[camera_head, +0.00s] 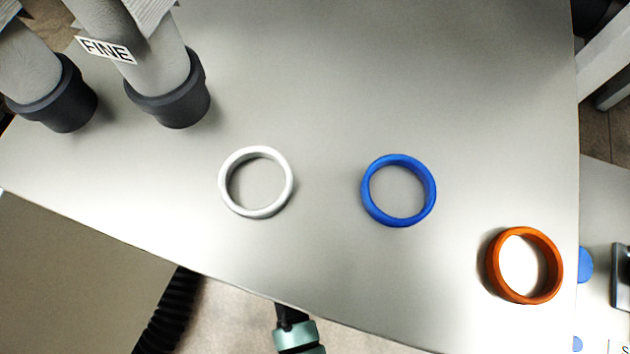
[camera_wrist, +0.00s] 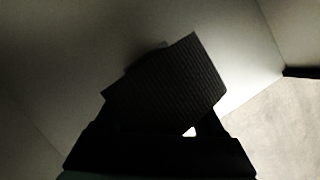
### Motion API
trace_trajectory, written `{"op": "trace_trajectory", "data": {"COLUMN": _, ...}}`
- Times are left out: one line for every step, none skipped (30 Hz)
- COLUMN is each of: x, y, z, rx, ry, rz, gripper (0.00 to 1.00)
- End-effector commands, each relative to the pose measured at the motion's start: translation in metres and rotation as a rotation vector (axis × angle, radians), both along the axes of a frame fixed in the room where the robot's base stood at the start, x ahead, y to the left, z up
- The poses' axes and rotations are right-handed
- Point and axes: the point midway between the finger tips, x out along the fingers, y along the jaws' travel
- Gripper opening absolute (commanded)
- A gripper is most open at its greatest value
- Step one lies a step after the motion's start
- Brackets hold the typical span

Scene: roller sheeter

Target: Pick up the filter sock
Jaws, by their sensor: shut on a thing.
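In the wrist view, my gripper (camera_wrist: 160,140) is a dark silhouette at the bottom, shut on a dark, finely ribbed piece (camera_wrist: 170,85). This piece looks like the filter sock, but deep shadow hides its colour and its full shape. I cannot make out my gripper's fingers in the head view.
A white ring (camera_head: 223,187), a blue ring (camera_head: 366,190) and an orange ring (camera_head: 494,270) lie apart on the pale table (camera_head: 330,120). A black ribbed hose (camera_head: 170,310) shows below its front edge. The table's upper middle is clear.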

Motion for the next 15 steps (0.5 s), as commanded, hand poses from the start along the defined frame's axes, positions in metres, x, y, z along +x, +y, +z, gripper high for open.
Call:
{"op": "trace_trajectory", "data": {"x": 0.001, "y": 0.000, "z": 0.001, "rx": 0.000, "ry": -0.001, "rz": 0.000, "gripper": 0.00}}
{"op": "trace_trajectory", "data": {"x": 0.001, "y": 0.000, "z": 0.001, "rx": 0.000, "ry": -0.002, "rz": 0.000, "gripper": 0.00}}
{"op": "trace_trajectory", "data": {"x": 0.001, "y": 0.000, "z": 0.003, "rx": 0.000, "ry": -0.002, "rz": 0.000, "gripper": 0.00}}
{"op": "trace_trajectory", "data": {"x": 0.001, "y": 0.000, "z": 0.005, "rx": 0.000, "ry": -0.002, "rz": 0.000, "gripper": 0.00}}
{"op": "trace_trajectory", "data": {"x": 0.001, "y": 0.000, "z": 0.008, "rx": 0.000, "ry": -0.004, "rz": 0.000, "gripper": 0.00}}
{"op": "trace_trajectory", "data": {"x": 0.002, "y": 0.000, "z": 0.014, "rx": 0.001, "ry": -0.005, "rz": 0.000, "gripper": 0.00}}
{"op": "trace_trajectory", "data": {"x": 0.002, "y": 0.000, "z": 0.019, "rx": 0.001, "ry": -0.005, "rz": 0.000, "gripper": 0.00}}
{"op": "trace_trajectory", "data": {"x": 0.002, "y": 0.000, "z": 0.024, "rx": 0.001, "ry": -0.005, "rz": 0.000, "gripper": 0.00}}
{"op": "trace_trajectory", "data": {"x": 0.002, "y": 0.000, "z": 0.033, "rx": 0.002, "ry": -0.006, "rz": -0.001, "gripper": 0.00}}
{"op": "trace_trajectory", "data": {"x": 0.002, "y": 0.000, "z": 0.039, "rx": 0.001, "ry": -0.007, "rz": -0.002, "gripper": 0.00}}
{"op": "trace_trajectory", "data": {"x": 0.002, "y": 0.000, "z": 0.046, "rx": 0.001, "ry": -0.006, "rz": -0.001, "gripper": 0.00}}
{"op": "trace_trajectory", "data": {"x": 0.002, "y": 0.000, "z": 0.054, "rx": 0.002, "ry": -0.006, "rz": -0.001, "gripper": 0.00}}
{"op": "trace_trajectory", "data": {"x": 0.002, "y": 0.000, "z": 0.061, "rx": 0.001, "ry": -0.006, "rz": -0.001, "gripper": 0.00}}
{"op": "trace_trajectory", "data": {"x": 0.002, "y": 0.000, "z": 0.066, "rx": 0.001, "ry": -0.005, "rz": -0.001, "gripper": 0.00}}
{"op": "trace_trajectory", "data": {"x": 0.002, "y": 0.000, "z": 0.074, "rx": 0.001, "ry": -0.006, "rz": -0.001, "gripper": 0.00}}
